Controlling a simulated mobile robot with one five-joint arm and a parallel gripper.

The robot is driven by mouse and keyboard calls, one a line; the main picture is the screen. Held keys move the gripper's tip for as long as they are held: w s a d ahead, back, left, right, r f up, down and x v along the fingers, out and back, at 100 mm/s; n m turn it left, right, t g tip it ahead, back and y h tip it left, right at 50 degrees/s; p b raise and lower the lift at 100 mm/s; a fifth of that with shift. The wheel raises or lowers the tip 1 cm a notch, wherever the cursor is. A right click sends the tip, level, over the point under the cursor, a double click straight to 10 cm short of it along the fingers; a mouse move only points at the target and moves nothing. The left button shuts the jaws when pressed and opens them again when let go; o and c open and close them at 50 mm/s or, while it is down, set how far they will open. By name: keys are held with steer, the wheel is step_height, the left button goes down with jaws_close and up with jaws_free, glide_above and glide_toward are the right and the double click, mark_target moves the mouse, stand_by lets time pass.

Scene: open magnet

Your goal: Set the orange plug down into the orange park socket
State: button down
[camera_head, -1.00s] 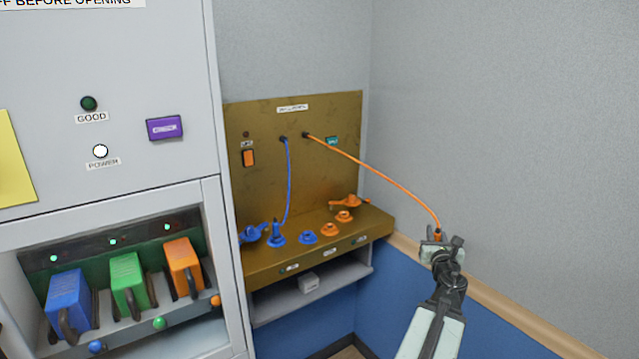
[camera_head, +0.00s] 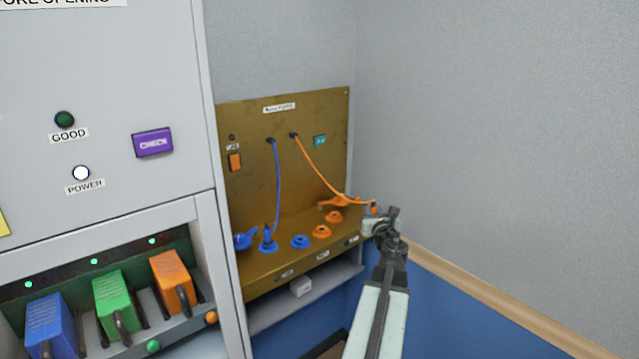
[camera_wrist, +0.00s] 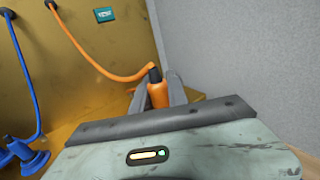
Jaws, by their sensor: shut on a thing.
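My gripper (camera_head: 376,222) is shut on the orange plug (camera_wrist: 158,94), which stands upright between the fingers in the wrist view. In the head view the plug is small at the gripper, right of the brass panel's shelf. Its orange cable (camera_head: 318,172) runs from the back panel to the plug. Two orange sockets sit on the shelf, one nearer the front (camera_head: 321,231) and one behind it (camera_head: 334,217); which one is the park socket I cannot tell. An orange lever-like part (camera_head: 338,202) lies behind them, partly behind the cable.
The blue plug (camera_head: 268,238) stands in a blue socket on the left, with its blue cable (camera_head: 277,185). An empty blue socket (camera_head: 300,241) is beside it. The grey cabinet (camera_head: 165,60) stands at left, the grey wall (camera_head: 440,120) at right.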

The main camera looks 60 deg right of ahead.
steer(key=w+a+r+n+t+y+p, duration=0.1)
steer(key=w+r+n+t+y, duration=0.1)
steer(key=w, duration=0.7)
steer(key=w+a+r+n+t+y+p, duration=0.1)
steer(key=w+a+r+y+p, duration=0.1)
steer(key=w, duration=0.7)
step_height(320, 180, down, 8)
steer(key=b, duration=0.8)
steer(key=shift+s+d+f, duration=0.1)
steer(key=shift+s+f, duration=0.05)
steer(key=shift+f, duration=0.05)
steer(key=shift+f+b, duration=0.15)
steer(key=shift+b, duration=0.15)
steer(key=shift+f+b, duration=0.5)
steer(key=shift+f+b, duration=0.75)
steer(key=c, duration=1.2)
jaws_free()
